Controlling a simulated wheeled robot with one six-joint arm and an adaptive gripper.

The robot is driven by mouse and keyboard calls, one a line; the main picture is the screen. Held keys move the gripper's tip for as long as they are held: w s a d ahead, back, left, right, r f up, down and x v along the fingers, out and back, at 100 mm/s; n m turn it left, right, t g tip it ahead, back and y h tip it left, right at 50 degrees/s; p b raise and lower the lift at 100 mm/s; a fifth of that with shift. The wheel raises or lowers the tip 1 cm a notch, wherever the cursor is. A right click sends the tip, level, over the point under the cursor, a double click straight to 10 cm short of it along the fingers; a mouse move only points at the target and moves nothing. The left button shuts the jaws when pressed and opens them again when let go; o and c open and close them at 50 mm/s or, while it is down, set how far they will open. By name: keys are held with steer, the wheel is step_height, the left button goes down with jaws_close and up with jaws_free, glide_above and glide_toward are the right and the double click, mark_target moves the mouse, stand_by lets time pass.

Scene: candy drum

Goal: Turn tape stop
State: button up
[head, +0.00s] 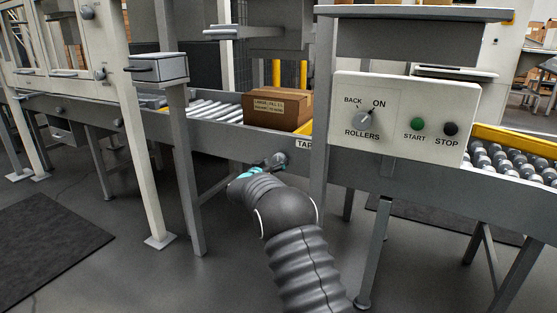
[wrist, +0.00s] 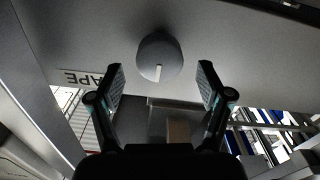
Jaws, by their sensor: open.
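The tape stop is a grey round knob (wrist: 160,52) on the conveyor's side plate, with a white pointer mark on its face. A label reading "APE" (wrist: 83,78) shows upside down beside it in the wrist view. My gripper (wrist: 160,80) is open and empty, its two fingers on either side of the knob's lower edge in that picture; I cannot tell whether they reach around it. In the head view my gripper (head: 268,165) is at the side plate by the knob (head: 280,159), left of the partly hidden "TAP" label (head: 304,144).
A cardboard box (head: 277,110) sits on the conveyor above the knob. A control panel (head: 402,117) with a rollers knob, a green start button and a black stop button hangs to the right. Grey posts (head: 181,170) stand left of my arm. Floor is open in front.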

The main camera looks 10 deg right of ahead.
mark_target(277, 160)
steer(key=shift+x, duration=1.7)
steer(key=shift+c, duration=0.2)
steer(key=c, duration=1.1)
